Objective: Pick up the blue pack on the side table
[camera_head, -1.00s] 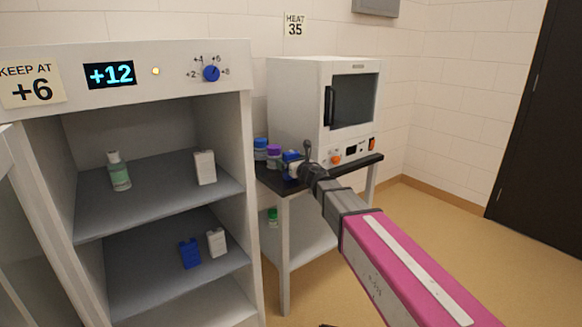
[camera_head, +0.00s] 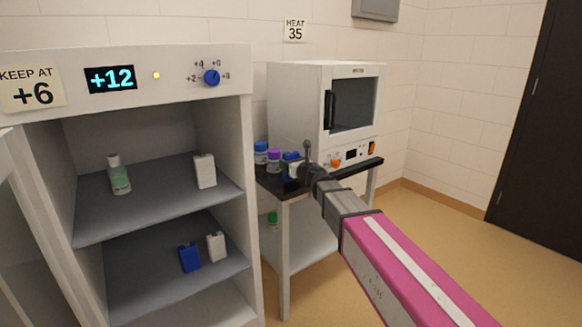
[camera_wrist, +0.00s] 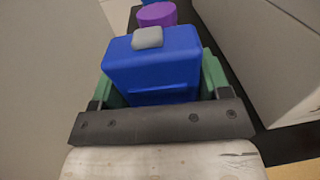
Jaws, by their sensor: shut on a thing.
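The blue pack (camera_wrist: 155,65) with a grey cap fills the middle of the wrist view. The green fingers of my gripper (camera_wrist: 158,88) are shut on it, one at each side. In the head view the blue pack (camera_head: 291,156) shows only in part behind my gripper (camera_head: 299,168), over the dark top of the side table (camera_head: 270,181). I cannot tell whether the pack touches the table top.
A blue-capped jar (camera_head: 261,153) and a purple-capped jar (camera_head: 274,160) stand on the side table, left of my gripper. A white oven (camera_head: 296,108) stands behind. An open cabinet (camera_head: 250,200) with bottles and packs is at the left.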

